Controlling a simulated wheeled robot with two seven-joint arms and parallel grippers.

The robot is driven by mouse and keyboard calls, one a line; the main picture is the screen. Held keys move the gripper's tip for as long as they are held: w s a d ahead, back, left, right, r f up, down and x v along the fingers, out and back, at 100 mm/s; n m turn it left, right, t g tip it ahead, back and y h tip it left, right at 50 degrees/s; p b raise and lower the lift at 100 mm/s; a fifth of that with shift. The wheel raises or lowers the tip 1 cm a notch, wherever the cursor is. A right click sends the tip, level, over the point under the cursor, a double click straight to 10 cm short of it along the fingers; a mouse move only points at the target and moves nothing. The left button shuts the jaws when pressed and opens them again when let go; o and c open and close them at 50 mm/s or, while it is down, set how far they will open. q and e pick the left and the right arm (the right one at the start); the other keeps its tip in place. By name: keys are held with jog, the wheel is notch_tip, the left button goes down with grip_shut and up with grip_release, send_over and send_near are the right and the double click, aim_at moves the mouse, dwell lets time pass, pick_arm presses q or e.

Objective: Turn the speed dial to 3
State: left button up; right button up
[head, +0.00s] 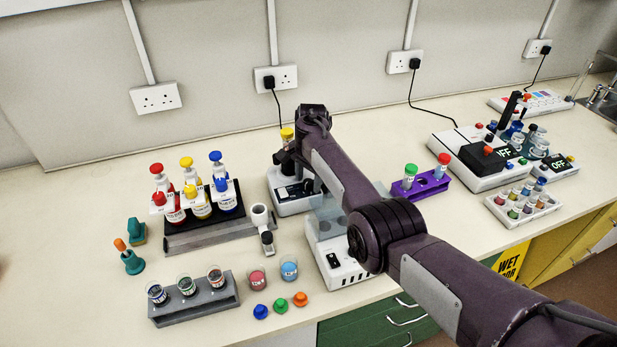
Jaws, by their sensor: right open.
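A white mixer-like device (290,202) with a dark front panel stands at mid-bench, and a yellow-capped tube (287,134) rises above it. The speed dial cannot be made out clearly; small details on the front panel are partly covered by my arm. My right arm reaches in from the lower right, and its wrist bends down over this device. My right gripper (308,180) is open beside the device's right side, mostly hidden by my forearm. I cannot tell whether it touches the device. My left gripper is not in view.
Another white device (333,262) lies under my forearm. A purple tube rack (421,187) and a black-topped device (479,160) stand right. The bench's left end is mostly clear.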

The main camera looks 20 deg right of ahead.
jog(key=c, duration=1)
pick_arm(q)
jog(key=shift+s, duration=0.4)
